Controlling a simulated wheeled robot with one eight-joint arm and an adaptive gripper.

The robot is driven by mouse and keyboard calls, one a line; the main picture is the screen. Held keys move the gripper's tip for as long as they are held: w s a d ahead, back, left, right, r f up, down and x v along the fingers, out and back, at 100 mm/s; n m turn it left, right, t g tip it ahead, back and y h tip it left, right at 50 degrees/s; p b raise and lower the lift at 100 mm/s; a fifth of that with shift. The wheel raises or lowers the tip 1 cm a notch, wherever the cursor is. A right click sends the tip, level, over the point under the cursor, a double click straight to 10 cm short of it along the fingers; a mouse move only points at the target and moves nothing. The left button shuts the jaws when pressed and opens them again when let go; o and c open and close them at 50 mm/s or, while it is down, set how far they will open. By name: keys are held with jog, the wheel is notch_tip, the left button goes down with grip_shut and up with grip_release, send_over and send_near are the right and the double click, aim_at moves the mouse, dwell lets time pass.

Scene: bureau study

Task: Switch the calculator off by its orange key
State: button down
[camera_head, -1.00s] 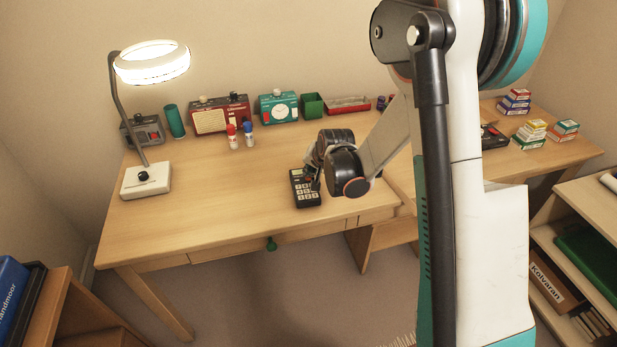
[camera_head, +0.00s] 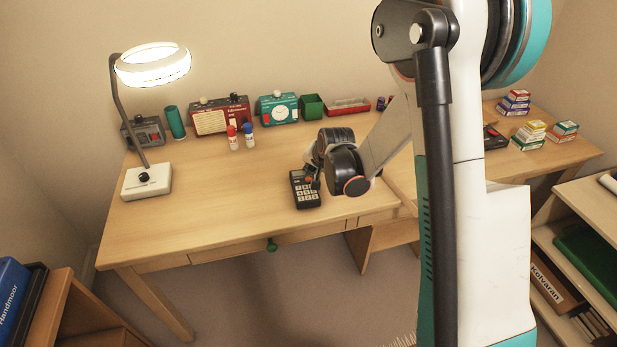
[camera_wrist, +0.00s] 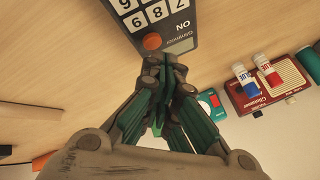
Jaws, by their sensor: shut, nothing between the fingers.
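The dark calculator (camera_head: 307,196) lies near the front edge of the desk. In the wrist view the calculator (camera_wrist: 188,14) is upside down at the top, with white number keys and a grey display strip (camera_wrist: 181,46). Its round orange key (camera_wrist: 152,41) is in plain sight beside the word ON. My gripper (camera_wrist: 164,66) is shut and empty. Its fingertips appear just beside the orange key in that view; I cannot tell their height above the calculator. In the head view my gripper (camera_head: 315,180) is over the calculator's upper right part and hides some of it.
A lit lamp (camera_head: 146,181) stands at the desk's left. Red and blue glue sticks (camera_head: 241,138), a red radio (camera_head: 221,117), a teal clock device (camera_head: 277,109) and a green cup (camera_head: 311,105) stand toward the back.

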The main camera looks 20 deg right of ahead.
jog(key=shift+r, duration=0.15)
jog(key=shift+r+p, duration=1.95)
jog(key=shift+r, duration=0.95)
jog(key=c, duration=2.4)
grip_release()
